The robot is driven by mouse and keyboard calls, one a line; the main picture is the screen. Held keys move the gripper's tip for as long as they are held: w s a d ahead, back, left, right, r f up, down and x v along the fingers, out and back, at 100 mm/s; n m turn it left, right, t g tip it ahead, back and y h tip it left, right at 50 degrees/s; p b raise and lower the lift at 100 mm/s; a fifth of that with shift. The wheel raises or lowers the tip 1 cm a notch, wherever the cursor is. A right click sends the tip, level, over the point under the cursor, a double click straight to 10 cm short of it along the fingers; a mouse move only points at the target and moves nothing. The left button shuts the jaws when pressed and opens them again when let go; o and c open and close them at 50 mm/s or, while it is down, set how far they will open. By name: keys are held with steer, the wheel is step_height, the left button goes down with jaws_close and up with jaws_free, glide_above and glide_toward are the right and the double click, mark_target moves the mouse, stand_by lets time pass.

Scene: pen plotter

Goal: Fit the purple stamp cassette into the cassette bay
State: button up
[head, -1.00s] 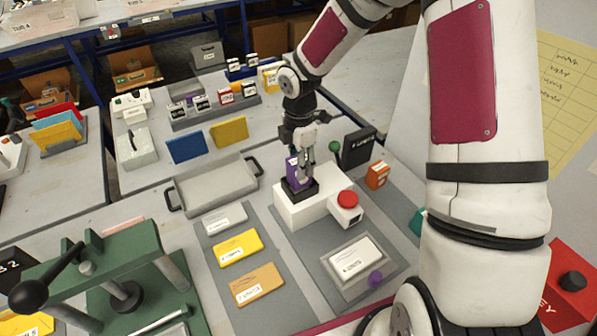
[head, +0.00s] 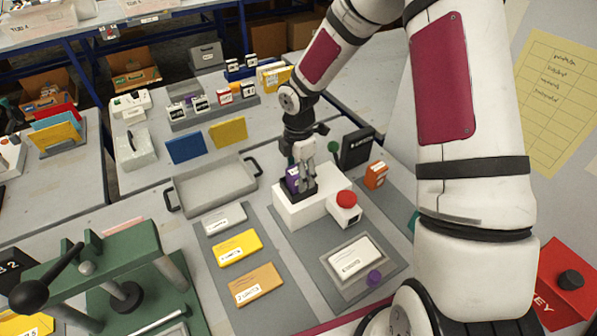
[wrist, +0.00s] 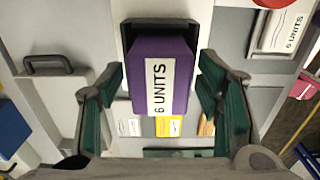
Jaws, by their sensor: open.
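The purple stamp cassette (head: 292,178) stands upright in the black cassette bay (head: 312,192) on top of the white plotter block (head: 290,210). In the wrist view the cassette (wrist: 146,88) shows its "6 UNITS" label, with the black bay rim (wrist: 155,24) around its far end. How deep it sits cannot be told exactly. My gripper (head: 303,184) is open around the cassette. In the wrist view my gripper's (wrist: 165,88) teal-padded fingers stand on either side of it, with a visible gap on each side.
A red button (head: 346,198) is on a white box at the plotter's front right. A black box (head: 357,147) and an orange box (head: 376,175) stand behind it to the right. A grey tray (head: 215,187) lies left. Labelled cards, including a yellow one (head: 236,247), lie in front.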

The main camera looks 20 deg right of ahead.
steer(key=shift+r, duration=0.1)
step_height(320, 180, up, 12)
steer(key=s+d+r+m+t+h, duration=0.1)
steer(key=s+r+m+t+h, duration=0.1)
steer(key=s+r+m, duration=1.05)
steer(key=s+r+m+t+y, duration=0.1)
steer(key=s+r+m, duration=0.2)
steer(key=s, duration=0.3)
steer(key=s+a+r+m+t+y, duration=0.1)
steer(key=s+r+m+t, duration=0.1)
steer(key=s+r+m, duration=0.2)
steer(key=shift+s+m+t+b, duration=0.3)
steer(key=shift+s+m+b, duration=0.05)
steer(key=shift+s, duration=0.65)
steer(key=shift+r, duration=0.1)
